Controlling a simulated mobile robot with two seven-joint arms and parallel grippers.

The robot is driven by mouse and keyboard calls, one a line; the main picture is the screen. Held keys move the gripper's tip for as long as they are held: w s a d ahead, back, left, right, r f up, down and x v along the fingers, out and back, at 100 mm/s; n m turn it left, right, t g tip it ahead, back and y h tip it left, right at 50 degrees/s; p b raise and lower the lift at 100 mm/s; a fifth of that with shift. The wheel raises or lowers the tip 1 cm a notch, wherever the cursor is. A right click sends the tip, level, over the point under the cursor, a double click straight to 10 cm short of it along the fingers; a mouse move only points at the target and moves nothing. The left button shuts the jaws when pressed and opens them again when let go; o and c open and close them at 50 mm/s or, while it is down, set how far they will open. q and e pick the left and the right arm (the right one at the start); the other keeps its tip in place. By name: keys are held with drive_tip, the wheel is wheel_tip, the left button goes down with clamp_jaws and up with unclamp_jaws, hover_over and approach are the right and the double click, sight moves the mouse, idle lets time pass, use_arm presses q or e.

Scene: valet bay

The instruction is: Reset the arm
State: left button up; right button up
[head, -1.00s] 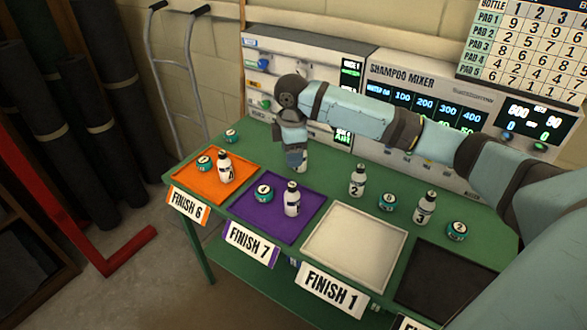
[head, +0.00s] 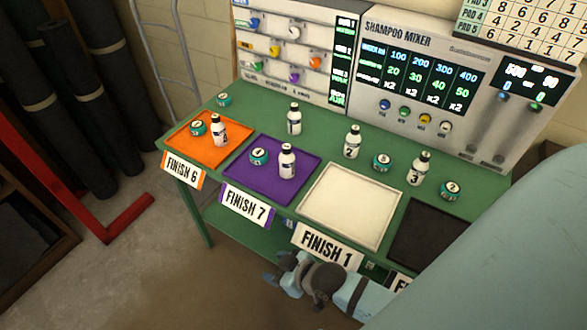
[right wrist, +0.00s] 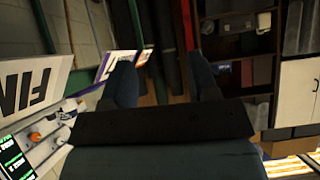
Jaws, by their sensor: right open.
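My right arm comes in from the lower right in the head view, bent down in front of the bench. Its gripper (head: 284,286) is low, before the front edge near the FINISH 1 sign (head: 328,244). In the right wrist view the right gripper (right wrist: 165,80) has its two dark fingers apart, with nothing between them. On the green bench (head: 250,125), an orange pad (head: 183,148) and a purple pad (head: 258,183) each hold a white bottle and a teal tin. The white pad (head: 350,205) is empty. The left gripper is not in view.
More bottles, such as one at the back (head: 294,120), and several teal tins (head: 382,162) stand on the bench. The shampoo mixer (head: 420,85) stands behind. A red floor frame (head: 110,222) lies at left, with open floor beside the bench.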

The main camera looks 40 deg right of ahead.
drive_tip(key=shift+m+t+h, duration=0.4)
drive_tip(key=shift+m+h, duration=0.1)
drive_tip(key=shift+m, duration=0.1)
drive_tip(key=s, duration=0.1)
drive_tip(key=s+d, duration=0.1)
drive_tip(key=s, duration=0.2)
drive_tip(key=shift+s+d+f, duration=0.25)
drive_tip(key=shift+f, duration=0.05)
drive_tip(key=shift+r, duration=0.1)
